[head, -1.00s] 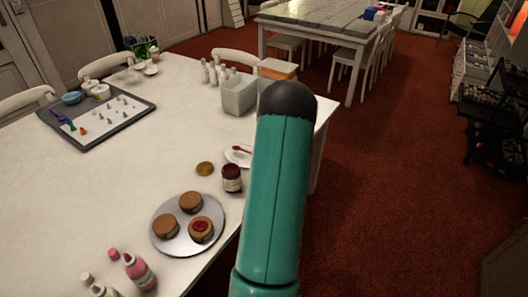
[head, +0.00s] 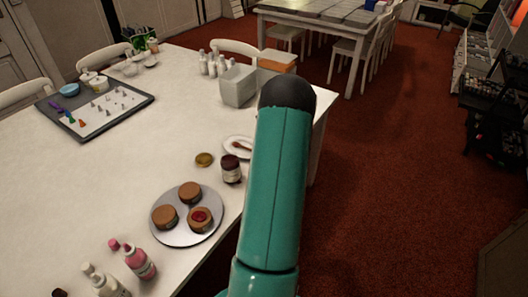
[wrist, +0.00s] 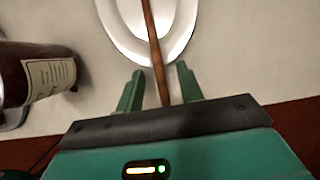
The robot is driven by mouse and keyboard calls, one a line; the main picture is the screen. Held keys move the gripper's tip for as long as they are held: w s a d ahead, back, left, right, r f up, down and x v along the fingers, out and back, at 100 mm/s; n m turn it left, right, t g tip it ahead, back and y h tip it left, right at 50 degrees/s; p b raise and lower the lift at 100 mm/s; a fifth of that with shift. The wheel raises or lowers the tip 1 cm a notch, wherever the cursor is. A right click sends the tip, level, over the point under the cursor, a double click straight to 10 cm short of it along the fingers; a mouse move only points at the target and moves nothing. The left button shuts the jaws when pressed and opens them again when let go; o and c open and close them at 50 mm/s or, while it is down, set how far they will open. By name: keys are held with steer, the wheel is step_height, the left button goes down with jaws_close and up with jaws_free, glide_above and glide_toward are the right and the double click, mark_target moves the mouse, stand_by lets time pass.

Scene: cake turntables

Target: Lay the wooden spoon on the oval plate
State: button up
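The wooden spoon (wrist: 153,35) lies across the white oval plate (wrist: 182,38) in the wrist view. Its handle reaches over the near rim and between my fingers. The head view shows the plate (head: 231,153) near the table's right edge with the reddish-brown spoon (head: 240,146) on it, both partly hidden by my arm. My gripper (wrist: 160,68) is open at the plate's near rim. A finger stands on each side of the handle, with a gap on both sides. The spoon's bowl end is out of the wrist view. My fingers are hidden in the head view.
A dark labelled jar (head: 232,169) stands close to the plate; it also shows left of my gripper in the wrist view (wrist: 35,78). Nearby are a gold lid (head: 204,159), a round tray (head: 171,237) with cakes, bottles (head: 139,262) and a grey bin (head: 238,86).

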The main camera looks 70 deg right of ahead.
steer(key=d+v, duration=0.1)
steer(key=v, duration=1.2)
steer(key=shift+a+r, duration=0.4)
steer(key=shift+a, duration=0.1)
